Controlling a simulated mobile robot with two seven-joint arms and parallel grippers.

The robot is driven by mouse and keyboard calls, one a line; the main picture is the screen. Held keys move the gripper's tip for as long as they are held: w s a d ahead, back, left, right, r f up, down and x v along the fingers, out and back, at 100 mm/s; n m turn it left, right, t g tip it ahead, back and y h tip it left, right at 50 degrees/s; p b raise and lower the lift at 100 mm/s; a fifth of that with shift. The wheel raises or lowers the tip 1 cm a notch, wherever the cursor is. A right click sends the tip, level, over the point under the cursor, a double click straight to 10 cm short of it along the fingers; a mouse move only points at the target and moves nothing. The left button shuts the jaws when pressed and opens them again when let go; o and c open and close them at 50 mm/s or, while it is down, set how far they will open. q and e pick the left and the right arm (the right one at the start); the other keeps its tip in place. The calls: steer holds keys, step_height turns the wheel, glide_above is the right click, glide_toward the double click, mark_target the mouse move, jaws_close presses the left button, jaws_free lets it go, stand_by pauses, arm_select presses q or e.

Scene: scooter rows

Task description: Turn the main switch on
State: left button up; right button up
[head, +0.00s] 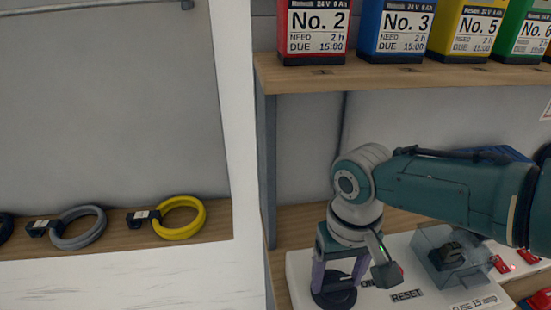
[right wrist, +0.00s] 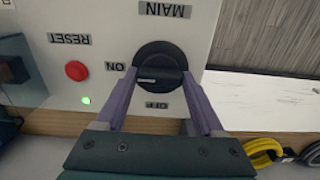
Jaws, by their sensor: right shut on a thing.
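The main switch is a round black knob (right wrist: 160,62) on a white panel (right wrist: 110,20), under the upside-down label MAIN in the right wrist view. Its bar lies level, and the white mark on it is at the left end, on the side of the ON label (right wrist: 116,66). The OFF label is below the knob. My right gripper (right wrist: 160,80) is shut on the knob, one purple finger on each side. In the head view the gripper (head: 333,282) points down at the knob (head: 334,298), which it partly hides. A small green light (right wrist: 86,100) glows on the panel. My left gripper is out of view.
A red reset button (right wrist: 76,71) is beside the switch. A clear fuse cover (head: 450,258) stands at the right of the panel. Numbered battery packs (head: 403,30) stand on the shelf (head: 400,80) above. Yellow (head: 180,217) and grey (head: 78,227) coiled cables lie at left.

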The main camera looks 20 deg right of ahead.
mark_target(336, 280)
steer(key=o, duration=1.4)
step_height(336, 280, up, 9)
steer(key=p, duration=0.4)
steer(key=shift+f, duration=0.1)
steer(key=shift+r, duration=0.6)
steer(key=s+a+r+n+t+y, duration=0.15)
steer(key=s+a+n, duration=0.25)
steer(key=s+a, duration=0.4)
steer(key=s+d+r+t+h+p, duration=0.1)
steer(key=s+d+r+t, duration=0.1)
steer(key=s+d+r, duration=0.45)
steer(key=shift+n, duration=0.4)
steer(key=r+p, duration=1)
steer(key=s+a+r+p, duration=0.1)
steer(key=r+p, duration=2)
steer(key=r, duration=0.1)
steer(key=shift+s+a+r+p, duration=0.25)
steer(key=shift+s+a+p, duration=0.05)
steer(key=shift+a+p, duration=0.1)
